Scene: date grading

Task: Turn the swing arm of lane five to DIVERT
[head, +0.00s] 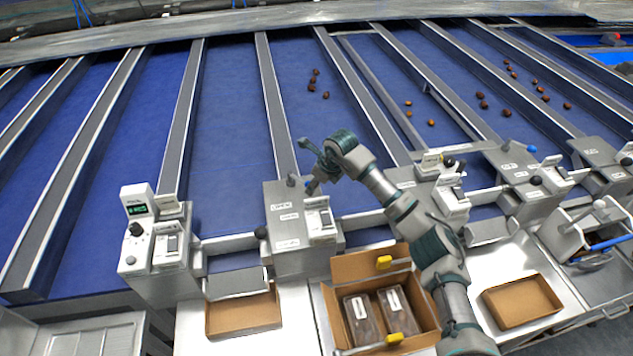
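A metal lane box (283,250) with small labels, too small to read surely, stands at the centre. A short lever with a dark knob (291,181) rises from its top. My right arm reaches in from the lower right. Its gripper (306,165) is above the right back corner of this box, fingers spread and empty, just right of the knob. I cannot tell whether a finger touches it. Similar lane boxes stand to the right, one (408,178) partly behind my arm. Lane numbers are not legible, so I cannot tell which is lane five. My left gripper is not in view.
A cardboard box (340,268) with dark packs and yellow-handled tools is below my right forearm. Empty cartons (243,315) and (522,302) lie on the bench. A white control unit (140,230) stands left. Blue lanes with grey dividers (270,95) run back, several carrying dates (313,80).

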